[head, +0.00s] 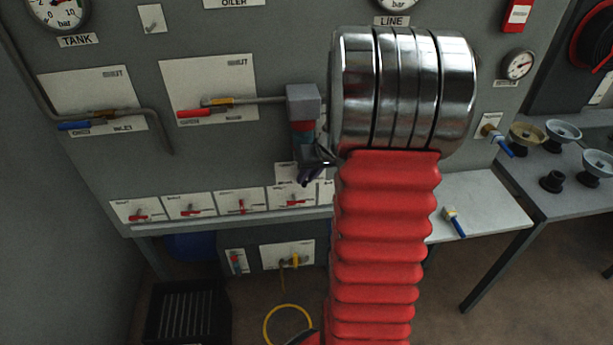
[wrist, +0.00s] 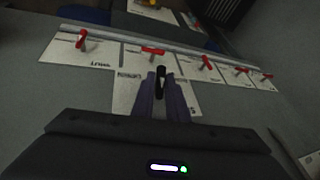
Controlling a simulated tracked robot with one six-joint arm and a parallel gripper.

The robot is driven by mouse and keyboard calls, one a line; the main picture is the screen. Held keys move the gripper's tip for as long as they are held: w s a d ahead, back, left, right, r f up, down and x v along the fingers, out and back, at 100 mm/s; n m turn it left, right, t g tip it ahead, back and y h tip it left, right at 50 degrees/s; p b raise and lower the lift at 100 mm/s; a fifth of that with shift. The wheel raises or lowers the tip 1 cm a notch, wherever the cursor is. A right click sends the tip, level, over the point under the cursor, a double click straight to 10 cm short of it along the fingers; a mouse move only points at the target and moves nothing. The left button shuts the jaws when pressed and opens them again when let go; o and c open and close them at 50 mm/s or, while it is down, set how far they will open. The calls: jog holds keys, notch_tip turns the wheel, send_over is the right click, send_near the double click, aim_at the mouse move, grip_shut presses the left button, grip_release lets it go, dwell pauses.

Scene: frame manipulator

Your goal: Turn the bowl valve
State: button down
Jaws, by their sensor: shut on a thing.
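The bowl valve shows in the wrist view as a small black handle (wrist: 160,72) in front of a white label plate (wrist: 127,96). The plate's print is too small to read for certain. My gripper (wrist: 161,88) has its two dark purple fingers shut on the black handle, one on each side. In the head view my gripper (head: 311,174) is at the panel, just above the row of small valves, and my own arm covers part of it. The handle itself is hidden there.
A row of red-handled valves on white plates (head: 190,207) runs close below the gripper. A red lever (head: 195,113) and a blue lever (head: 75,125) sit higher on the panel. A shelf (head: 480,205) with a blue-handled valve (head: 455,222) is at right.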

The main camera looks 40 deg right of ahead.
jog(key=shift+s+d+f+m+t+y, duration=0.1)
jog(key=shift+d+m+t+y, duration=0.05)
jog(key=shift+t+y, duration=0.4)
jog(key=shift+s+d+f+m+t+y, duration=0.15)
jog(key=shift+t+y, duration=0.2)
jog(key=shift+y, duration=0.3)
jog(key=shift+s+d+f+m+t+y, duration=0.1)
jog(key=shift+f+m+t+y, duration=0.3)
jog(key=shift+t+y, duration=0.95)
jog(key=shift+d+f+m+t+y, duration=0.1)
jog(key=shift+m+t+y, duration=0.65)
jog(key=shift+t+y, duration=0.6)
jog(key=shift+s+f+m+t+y, duration=0.15)
jog(key=shift+m+t+y, duration=0.4)
jog(key=shift+t+y, duration=0.75)
jog(key=shift+t, duration=0.3)
jog(key=c, duration=1.7)
grip_release()
jog(key=shift+w, duration=0.1)
jog(key=shift+c, duration=0.2)
jog(key=shift+r, duration=0.1)
jog(key=v, duration=1.3)
jog(key=shift+s+d, duration=0.2)
jog(key=shift+s, duration=0.15)
